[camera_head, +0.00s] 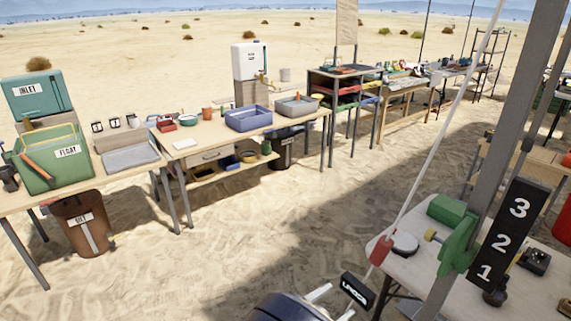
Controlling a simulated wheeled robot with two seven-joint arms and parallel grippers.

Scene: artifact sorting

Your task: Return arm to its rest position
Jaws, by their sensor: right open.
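My right gripper (333,304) shows at the bottom edge, right of the middle. Its dark, rounded wrist part is cut off by the frame. Two pale fingers stand apart with nothing seen between them, so it is open and empty. A small black plate with white lettering (357,290) is close to the fingertips in the picture; I cannot tell whether they touch. My left gripper is not in view.
A pale table (420,270) at right bears a post with a black 3-2-1 board (508,240), a green clamp (457,248) and a white rope with a red handle (379,250). Work tables (215,140) line the back left. Bare sand (220,240) lies between.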

